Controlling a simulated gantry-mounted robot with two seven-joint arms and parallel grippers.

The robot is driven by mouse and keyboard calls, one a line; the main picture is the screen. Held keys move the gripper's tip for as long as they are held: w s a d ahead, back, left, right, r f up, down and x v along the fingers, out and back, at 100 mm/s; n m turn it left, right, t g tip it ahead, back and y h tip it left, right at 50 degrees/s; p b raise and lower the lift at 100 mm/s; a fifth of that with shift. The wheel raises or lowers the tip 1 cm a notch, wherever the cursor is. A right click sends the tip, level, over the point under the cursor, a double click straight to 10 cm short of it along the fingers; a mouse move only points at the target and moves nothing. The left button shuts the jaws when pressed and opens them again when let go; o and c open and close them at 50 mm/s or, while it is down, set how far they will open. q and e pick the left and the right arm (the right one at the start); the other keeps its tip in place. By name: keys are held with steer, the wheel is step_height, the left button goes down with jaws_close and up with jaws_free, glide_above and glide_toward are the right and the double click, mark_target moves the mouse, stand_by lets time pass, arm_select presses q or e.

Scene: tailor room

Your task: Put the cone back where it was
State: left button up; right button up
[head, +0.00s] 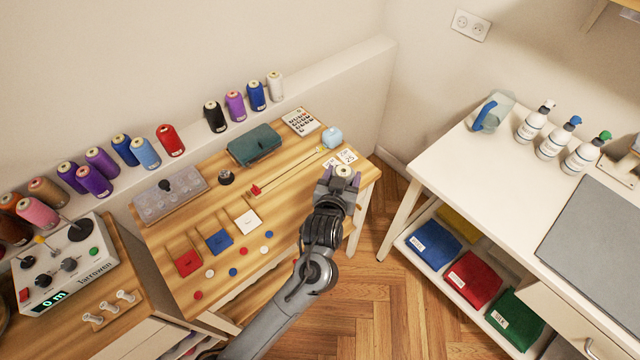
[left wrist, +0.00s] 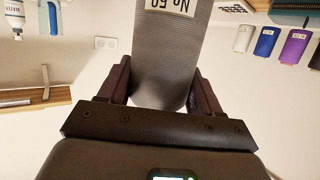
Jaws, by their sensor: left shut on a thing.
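My left gripper (head: 341,180) is shut on a grey thread cone (left wrist: 172,50) with a white "No 50" label. In the left wrist view the cone stands between the two dark fingers (left wrist: 162,92). In the head view only the cone's pale top (head: 343,171) shows clearly, at the right end of the wooden table; the gripper hides the rest. Several thread cones stand in a row on the wall ledge, among them a red one (head: 170,140), a black one (head: 214,116) and a white one (head: 275,86). A wider gap lies between red and black. My right gripper is out of view.
The wooden table (head: 290,190) holds a teal case (head: 254,145), a calculator (head: 300,121), a clear box (head: 169,197) and small coloured pieces. A winder machine (head: 66,265) stands at left. A white table (head: 440,170) with bottles is at right.

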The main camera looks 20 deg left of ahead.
arm_select(q)
steer(key=shift+w+a+f+b, duration=0.45)
steer(key=shift+w+a+f, duration=0.35)
steer(key=shift+a+f, duration=0.85)
steer(key=shift+w+a+f+b, duration=0.45)
steer(key=shift+w+a+f, duration=0.3)
steer(key=shift+a+f, duration=0.85)
steer(key=shift+w+a+f+b, duration=0.45)
steer(key=shift+w+a+f, duration=0.35)
steer(key=shift+a+f, duration=0.8)
steer(key=shift+d+f, duration=0.2)
steer(key=shift+f, duration=0.15)
steer(key=o, duration=1.3)
steer(key=shift+c, duration=0.2)
